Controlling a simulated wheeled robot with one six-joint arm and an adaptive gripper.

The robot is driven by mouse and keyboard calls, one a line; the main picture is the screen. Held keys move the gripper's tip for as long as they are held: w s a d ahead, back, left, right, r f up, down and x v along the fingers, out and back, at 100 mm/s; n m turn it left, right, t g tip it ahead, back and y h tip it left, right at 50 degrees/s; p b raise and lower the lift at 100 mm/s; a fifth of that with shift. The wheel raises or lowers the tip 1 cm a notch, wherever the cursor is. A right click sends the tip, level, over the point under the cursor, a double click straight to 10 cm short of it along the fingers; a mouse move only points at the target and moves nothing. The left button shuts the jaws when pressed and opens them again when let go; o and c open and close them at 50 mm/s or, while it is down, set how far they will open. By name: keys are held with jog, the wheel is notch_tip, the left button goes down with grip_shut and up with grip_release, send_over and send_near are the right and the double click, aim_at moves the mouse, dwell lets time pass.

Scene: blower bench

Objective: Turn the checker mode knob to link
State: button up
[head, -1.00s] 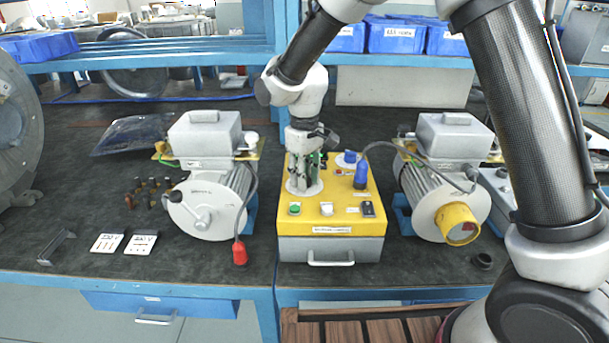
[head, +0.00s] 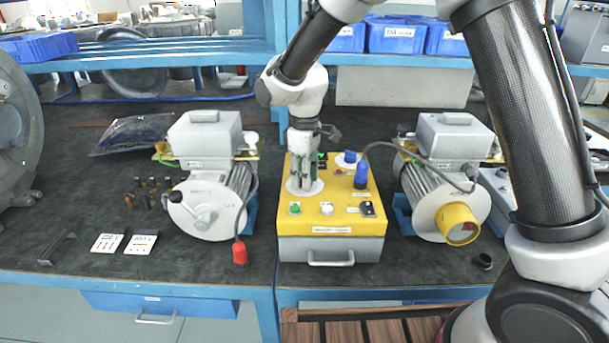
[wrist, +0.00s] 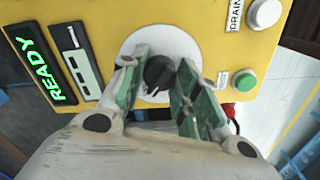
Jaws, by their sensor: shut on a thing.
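The checker is a yellow-topped box (head: 340,215) on the bench. Its mode knob (wrist: 158,73) is black and sits on a round white dial (wrist: 190,48) in the wrist view. My gripper (head: 304,186) points down over the dial; it also shows in the wrist view (wrist: 160,82), its green-padded fingers on either side of the knob, shut on it. A light mark shows on the knob. The dial's position labels cannot be read, and the fingers hide part of the dial.
A lit green READY display (wrist: 44,66) is beside the dial. A green button (head: 295,208), a white button (head: 327,208) and a black switch (head: 368,208) are near the box's front. A blue plug (head: 361,174) stands at right. Motors flank the box.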

jog(key=o, duration=1)
notch_tip(320, 180, up, 12)
jog(key=shift+r, duration=0.1)
jog(key=s+d+r+m+t, duration=0.1)
jog(key=s+d+m, duration=0.3)
jog(key=s+d, duration=0.4)
jog(key=s+d+r+m+t, duration=0.2)
jog(key=s+d, duration=0.6)
jog(key=d, duration=0.7)
jog(key=s+d+r+m+t, duration=0.1)
jog(key=s+d+r+m, duration=0.3)
jog(key=s+d+m, duration=0.3)
jog(key=shift+s+d+r, duration=0.1)
jog(key=shift+s+d, duration=0.1)
jog(key=shift+d, duration=1.05)
jog(key=shift+s+d, duration=0.2)
jog(key=shift+d, duration=1.05)
